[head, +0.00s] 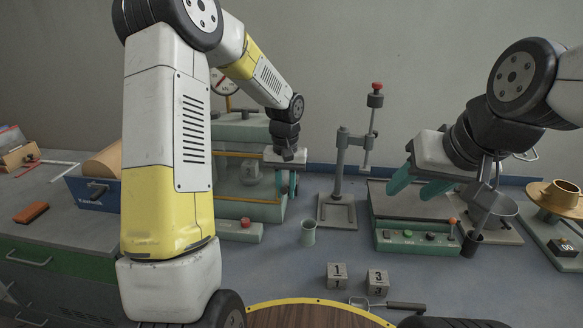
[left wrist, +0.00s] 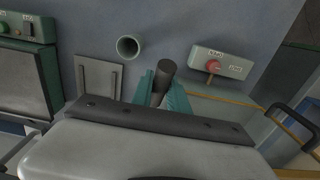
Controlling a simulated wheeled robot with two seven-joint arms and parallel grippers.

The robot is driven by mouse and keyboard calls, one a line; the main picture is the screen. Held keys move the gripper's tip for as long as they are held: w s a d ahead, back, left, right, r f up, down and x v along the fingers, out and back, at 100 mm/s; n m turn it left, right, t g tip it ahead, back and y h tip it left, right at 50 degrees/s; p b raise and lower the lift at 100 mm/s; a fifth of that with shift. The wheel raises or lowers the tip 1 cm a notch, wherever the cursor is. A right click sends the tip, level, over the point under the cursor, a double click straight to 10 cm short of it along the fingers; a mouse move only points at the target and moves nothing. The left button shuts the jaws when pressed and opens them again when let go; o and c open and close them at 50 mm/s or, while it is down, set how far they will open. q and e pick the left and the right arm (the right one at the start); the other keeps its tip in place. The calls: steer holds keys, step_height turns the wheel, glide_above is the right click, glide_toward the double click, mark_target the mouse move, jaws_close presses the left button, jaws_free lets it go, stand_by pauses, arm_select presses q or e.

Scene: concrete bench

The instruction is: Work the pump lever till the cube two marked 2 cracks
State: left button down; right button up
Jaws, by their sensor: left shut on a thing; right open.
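A grey cube (head: 250,172) sits inside the green press frame (head: 243,130), behind a yellow-edged guard; its mark is too small to read surely. A dial gauge (head: 228,83) stands behind the press, partly hidden by my left arm. My left gripper (head: 292,184) is at the right side of the press. In the left wrist view its teal fingers are shut on the dark round end of the pump lever (left wrist: 166,68). The rest of the lever is hidden. My right gripper (head: 418,187) is open and empty above the bench's right half.
Cubes marked 1 (head: 337,276) and 3 (head: 377,282) stand at the front. A control box with a red button (head: 240,231) lies before the press, near a small cup (head: 308,233). A stand (head: 340,185) and a button panel (head: 415,238) are to the right.

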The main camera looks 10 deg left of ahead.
stand_by(0.6)
arm_select(q)
steer(key=shift+s+f, duration=0.45)
steer(key=shift+f, duration=1.25)
steer(key=shift+s+f, duration=0.5)
steer(key=shift+f, duration=1.2)
steer(key=shift+s+f, duration=0.45)
steer(key=shift+f, duration=1.25)
steer(key=w+r, duration=0.1)
steer(key=r, duration=0.5)
steer(key=w+r, duration=0.1)
steer(key=r, duration=0.2)
steer(key=shift+w+r, duration=0.25)
steer(key=shift+w, duration=0.05)
